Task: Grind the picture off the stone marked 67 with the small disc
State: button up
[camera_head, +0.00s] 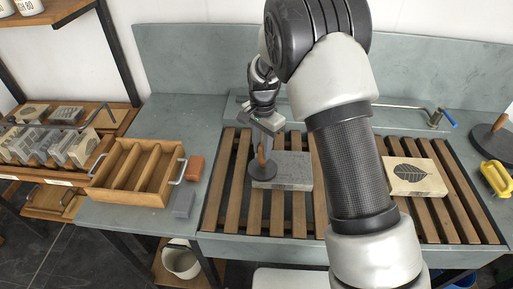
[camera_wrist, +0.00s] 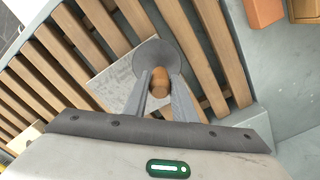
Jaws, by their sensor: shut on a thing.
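My gripper (camera_head: 263,140) is shut on the brown wooden handle (camera_wrist: 160,78) of a small dark grey disc (camera_head: 261,172). In the wrist view the disc (camera_wrist: 154,57) lies beyond the fingertips and overlaps part of a grey stone. In the head view the disc is at the left end of that grey stone (camera_head: 290,168), which lies on the slatted rack. I cannot tell whether the disc touches the stone. A cream stone with a dark leaf picture (camera_head: 413,178) lies on the right of the rack. I cannot read a 67 on either stone.
The wooden slatted rack (camera_head: 224,185) sits in the grey bench. A compartmented wooden tray (camera_head: 133,172), an orange block (camera_head: 195,168) and a grey block (camera_head: 183,203) are at left. Stones fill a shelf (camera_head: 62,145) farther left. A larger disc (camera_head: 494,143) and a yellow-handled tool (camera_head: 496,178) are at right.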

send_over(276, 166)
jog(key=shift+f+b, duration=0.2)
jog(key=shift+b, duration=0.1)
jog(key=shift+d+r, duration=0.1)
jog(key=shift+d, duration=2.1)
jog(key=shift+w+d+r+b, duration=0.1)
jog(key=shift+d+b, duration=0.05)
jog(key=shift+d, duration=1.85)
jog(key=shift+d+r+b, duration=0.1)
jog(key=shift+d+b, duration=0.05)
jog(key=shift+d, duration=1.8)
jog(key=shift+r+p, duration=2)
jog(key=shift+r, duration=0.95)
jog(key=shift+r, duration=0.15)
jog(key=shift+r+p, duration=1)
jog(key=shift+r, duration=0.35)
